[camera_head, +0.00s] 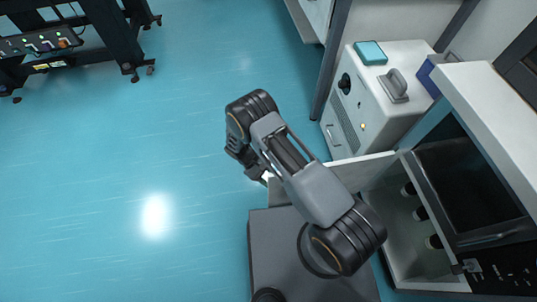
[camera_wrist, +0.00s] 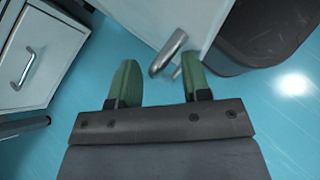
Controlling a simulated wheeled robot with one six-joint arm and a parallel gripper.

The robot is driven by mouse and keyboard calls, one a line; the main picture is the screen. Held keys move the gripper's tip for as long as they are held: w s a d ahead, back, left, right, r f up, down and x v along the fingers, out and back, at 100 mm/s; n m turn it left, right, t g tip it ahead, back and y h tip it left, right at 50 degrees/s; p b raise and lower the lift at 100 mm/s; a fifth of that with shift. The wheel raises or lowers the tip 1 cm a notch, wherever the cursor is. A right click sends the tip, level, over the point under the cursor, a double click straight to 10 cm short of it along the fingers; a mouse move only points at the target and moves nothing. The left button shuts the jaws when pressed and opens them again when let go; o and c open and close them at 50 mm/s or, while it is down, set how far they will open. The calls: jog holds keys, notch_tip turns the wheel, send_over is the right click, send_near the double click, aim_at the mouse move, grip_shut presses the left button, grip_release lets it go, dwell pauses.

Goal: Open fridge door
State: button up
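The fridge (camera_head: 408,262) stands at the lower right in the head view. Its white door (camera_head: 362,170) stands swung open to the left, and several dark round items show inside. My arm covers part of the door. In the wrist view, the door (camera_wrist: 140,18) shows its metal handle (camera_wrist: 169,52) close ahead of my gripper (camera_wrist: 159,70). The two green fingers are spread apart and hold nothing.
A white machine box (camera_head: 380,100) stands behind the door. A black table frame (camera_head: 105,35) is far left. The blue floor (camera_head: 130,150) between is clear.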

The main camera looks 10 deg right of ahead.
jog(key=w+b, duration=0.6)
jog(key=w, duration=0.2)
jog(key=shift+w+d, duration=0.15)
jog(key=shift+d, duration=0.25)
jog(key=shift+w+r+b, duration=0.15)
jog(key=shift+w+b, duration=1.3)
jog(key=shift+w, duration=0.4)
jog(key=shift+w+d, duration=0.1)
jog(key=shift+c, duration=0.3)
